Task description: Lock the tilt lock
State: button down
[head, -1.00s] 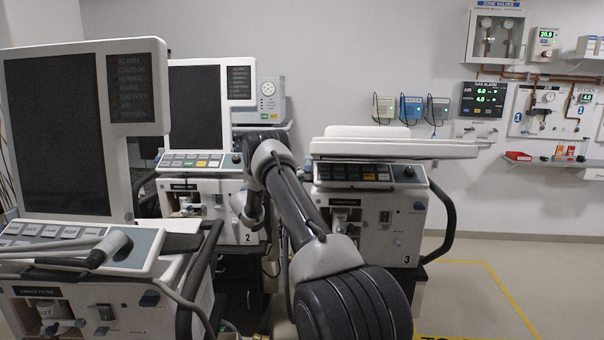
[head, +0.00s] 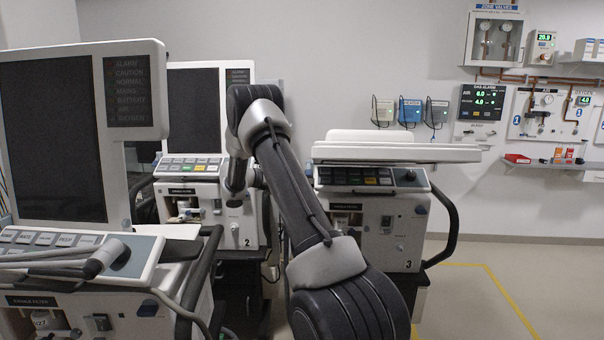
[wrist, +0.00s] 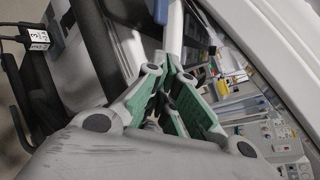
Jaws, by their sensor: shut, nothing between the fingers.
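No part can be picked out with certainty as the tilt lock. Ventilator 2 (head: 207,240) has its screen (head: 193,108) upright. Ventilator 3 (head: 372,238) has its screen (head: 400,151) folded flat over its keypad. The near ventilator (head: 40,250) has an upright screen (head: 52,135). My arm reaches toward ventilator 2 and covers its right side; my fingers cannot be made out there. In the wrist view my gripper (wrist: 163,98) is shut and empty, its green-padded fingers close together. A small blue-grey part (wrist: 160,12) sits beyond the fingertips; I cannot tell whether they touch anything.
A pale breathing arm (head: 85,262) crosses the near ventilator's front. Dark handles (head: 449,215) stick out beside the machines. In the wrist view a dark bar and a labelled plug (wrist: 38,40) lie left. Open floor (head: 475,290) lies at right.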

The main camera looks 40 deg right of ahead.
jog(key=s+a+f+m+t+y, duration=0.3)
jog(key=a+f+m+t+y, duration=0.1)
jog(key=a+m+y, duration=0.5)
jog(key=w+a+f+m+t+y, duration=0.4)
jog(key=w+a+f+m+t, duration=0.2)
jog(key=w+a+f+t, duration=0.1)
jog(key=s+d+r+m+t+h, duration=0.8)
jog(key=s+d+r+m+h, duration=0.5)
jog(key=r+m, duration=0.35)
jog(key=w+d+f, duration=0.2)
jog(key=w+d, duration=0.6)
jog(key=d, duration=0.1)
jog(key=shift+w, duration=0.4)
